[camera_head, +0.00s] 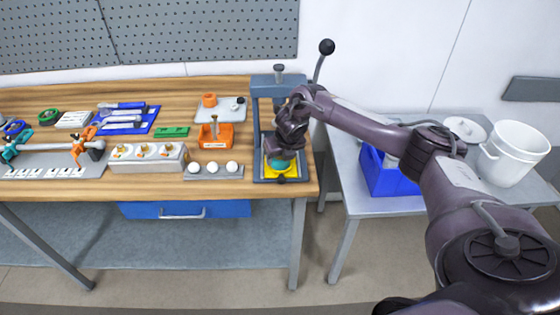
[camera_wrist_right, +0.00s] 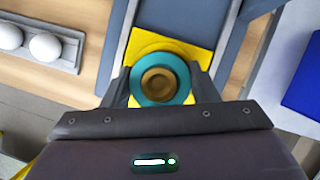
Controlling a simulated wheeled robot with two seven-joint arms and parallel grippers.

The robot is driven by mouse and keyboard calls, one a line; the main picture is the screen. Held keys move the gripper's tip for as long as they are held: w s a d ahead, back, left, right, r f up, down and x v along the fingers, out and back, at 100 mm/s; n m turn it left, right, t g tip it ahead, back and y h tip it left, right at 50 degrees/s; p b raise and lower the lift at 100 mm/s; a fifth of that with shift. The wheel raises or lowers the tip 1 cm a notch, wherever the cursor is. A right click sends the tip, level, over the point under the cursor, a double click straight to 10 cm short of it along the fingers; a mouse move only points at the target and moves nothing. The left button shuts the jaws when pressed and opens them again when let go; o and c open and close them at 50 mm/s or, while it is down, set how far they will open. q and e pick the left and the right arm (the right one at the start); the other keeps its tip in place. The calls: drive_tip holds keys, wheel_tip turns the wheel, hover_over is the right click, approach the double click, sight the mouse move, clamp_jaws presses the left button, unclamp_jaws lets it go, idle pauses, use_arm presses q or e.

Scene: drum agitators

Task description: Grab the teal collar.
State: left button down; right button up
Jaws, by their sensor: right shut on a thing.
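The teal collar (camera_wrist_right: 138,83) is a ring with a brass-coloured centre (camera_wrist_right: 158,84). In the right wrist view it sits over a yellow plate (camera_wrist_right: 196,50), between the two fingers of my right gripper (camera_wrist_right: 160,90). The gripper is shut on the collar. In the head view my right gripper (camera_head: 281,160) points down over the yellow plate (camera_head: 268,171) at the base of the blue-grey press (camera_head: 258,120), and only a sliver of teal shows below it. Whether the collar touches the plate cannot be told. My left gripper is not in view.
The press frame and lever stand close around my right gripper. To its left are a grey strip with white balls (camera_head: 214,171), an orange stand (camera_head: 216,136) and a grey block (camera_head: 148,157). A blue bin (camera_head: 385,176) and white bucket (camera_head: 510,155) stand on the right-hand table.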

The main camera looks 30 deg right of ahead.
drive_tip(key=shift+r, duration=0.1)
drive_tip(key=shift+c, duration=0.7)
drive_tip(key=shift+r, duration=0.1)
